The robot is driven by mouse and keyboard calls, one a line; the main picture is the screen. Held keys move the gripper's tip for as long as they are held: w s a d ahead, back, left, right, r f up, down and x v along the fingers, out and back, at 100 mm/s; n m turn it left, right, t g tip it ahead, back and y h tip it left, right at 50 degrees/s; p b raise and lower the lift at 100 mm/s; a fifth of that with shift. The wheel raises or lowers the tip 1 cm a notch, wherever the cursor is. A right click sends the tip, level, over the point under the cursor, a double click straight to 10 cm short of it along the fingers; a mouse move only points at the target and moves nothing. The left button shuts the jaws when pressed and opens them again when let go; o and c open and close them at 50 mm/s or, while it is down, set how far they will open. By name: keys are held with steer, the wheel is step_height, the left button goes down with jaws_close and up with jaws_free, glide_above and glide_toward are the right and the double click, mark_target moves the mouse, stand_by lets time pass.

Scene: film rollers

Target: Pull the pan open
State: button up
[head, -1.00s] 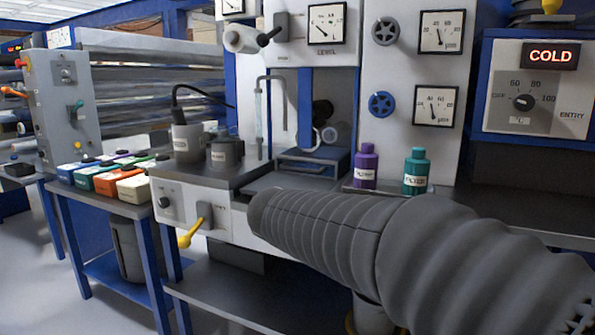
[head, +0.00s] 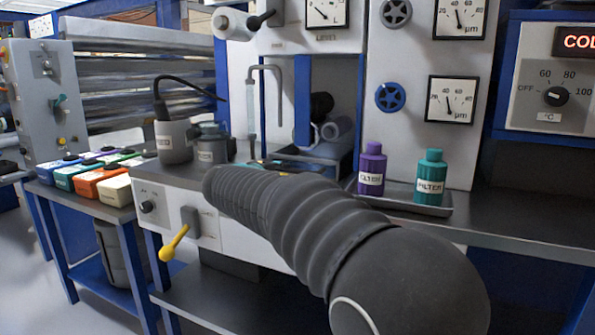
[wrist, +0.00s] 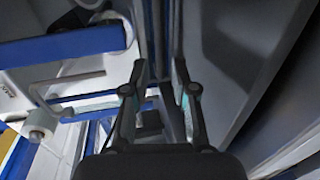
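What looks like the pan, a low blue-edged tray (head: 345,166), is in the bay of the grey machine in the head view. My dark ribbed arm hides most of its front, so I cannot tell how far out it is. My gripper (wrist: 159,72) shows in the wrist view with its two fingers apart. I see nothing clearly held between them. In the head view my gripper is mostly hidden behind the arm, close to the bay. I cannot tell whether it touches the pan.
A purple bottle (head: 371,168) and a teal bottle (head: 430,178) stand right of the bay. A grey pot (head: 174,142) with a cable stands left of it. A yellow-tipped lever (head: 173,243) juts from the front panel. Colored boxes (head: 97,181) sit on the left table.

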mark_target(296, 171)
steer(key=p+x, duration=0.1)
steer(key=x, duration=0.8)
steer(key=shift+w, duration=0.15)
jaws_close()
